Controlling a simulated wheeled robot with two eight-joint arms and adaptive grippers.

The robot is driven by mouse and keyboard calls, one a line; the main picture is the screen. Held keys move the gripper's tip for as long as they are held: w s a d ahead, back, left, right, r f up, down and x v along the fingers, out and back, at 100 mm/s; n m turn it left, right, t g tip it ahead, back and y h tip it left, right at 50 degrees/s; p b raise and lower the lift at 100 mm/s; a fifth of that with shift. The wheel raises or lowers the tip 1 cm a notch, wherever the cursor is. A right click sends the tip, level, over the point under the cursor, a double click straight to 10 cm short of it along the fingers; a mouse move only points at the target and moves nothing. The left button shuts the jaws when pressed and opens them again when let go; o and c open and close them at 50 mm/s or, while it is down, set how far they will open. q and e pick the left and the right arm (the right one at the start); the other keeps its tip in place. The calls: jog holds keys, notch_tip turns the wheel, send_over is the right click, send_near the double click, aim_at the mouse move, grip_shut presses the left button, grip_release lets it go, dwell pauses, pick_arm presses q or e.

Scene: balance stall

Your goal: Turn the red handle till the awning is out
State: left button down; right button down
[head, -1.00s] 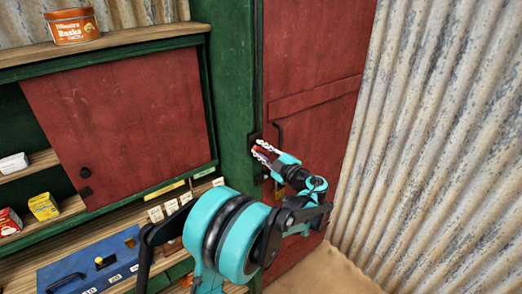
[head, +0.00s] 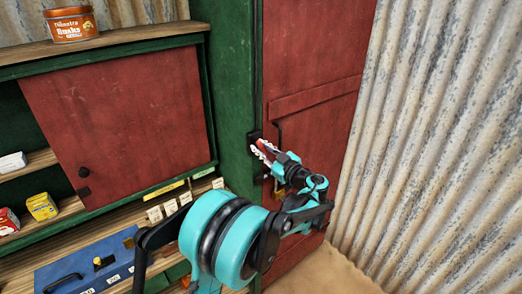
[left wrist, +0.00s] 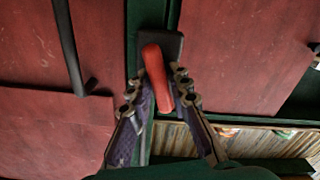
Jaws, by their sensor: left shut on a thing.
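The red handle (left wrist: 157,80) sits on a dark mount (left wrist: 172,46) fixed to the green post (head: 229,90). In the left wrist view it slants slightly between my fingers. My left gripper (head: 264,149) is shut on the handle, one finger on each side; it also shows in the left wrist view (left wrist: 158,100). In the head view the fingers hide much of the handle. The awning is not in these views, and neither is my right gripper.
A red door (head: 318,70) with a dark pull bar (left wrist: 68,45) is close beside the handle. A red cabinet panel (head: 120,120) is on the left, above a counter with a blue box (head: 85,268). A corrugated wall (head: 440,130) stands on the right.

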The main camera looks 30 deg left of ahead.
pick_arm(q)
jog(key=m, duration=0.5)
jog(key=shift+m, duration=0.3)
jog(key=m+b, duration=0.1)
jog(key=m, duration=0.3)
jog(key=shift+w, duration=0.15)
jog(key=m, duration=0.5)
jog(key=shift+m, duration=0.4)
jog(key=m, duration=0.5)
jog(key=shift+d+f+m+b, duration=0.1)
jog(key=shift+f+m+b, duration=0.05)
jog(key=shift+m+b, duration=0.15)
jog(key=m, duration=0.5)
jog(key=shift+f, duration=0.1)
jog(key=m, duration=0.5)
jog(key=shift+m, duration=0.4)
jog(key=m, duration=0.5)
jog(key=shift+f, duration=0.1)
jog(key=shift+m, duration=2.6)
